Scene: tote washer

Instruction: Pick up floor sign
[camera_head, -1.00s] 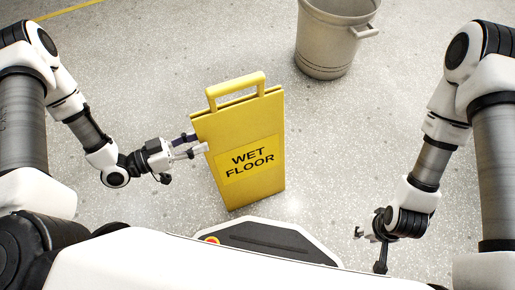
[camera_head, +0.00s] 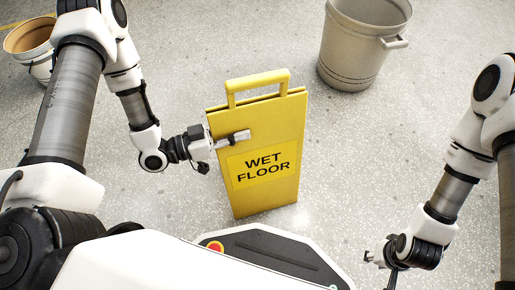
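The yellow floor sign (camera_head: 265,195) stands upright and folded on the floor, with a handle loop on top and "WET FLOOR" on its front panel. My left gripper (camera_head: 232,138) is at the sign's upper left edge. One finger lies across the front face, left of and above the lettering; the other finger is hidden, seemingly behind the panel. Whether the fingers press on the sign cannot be told. My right gripper (camera_head: 380,270) is low at the right, away from the sign, with its fingers apart and nothing between them.
A large beige bin (camera_head: 352,55) with a side handle stands behind the sign to the right. Another bucket (camera_head: 38,68) stands at the far left. My base's dark top with a red button is just in front of the sign. Speckled floor around the sign is clear.

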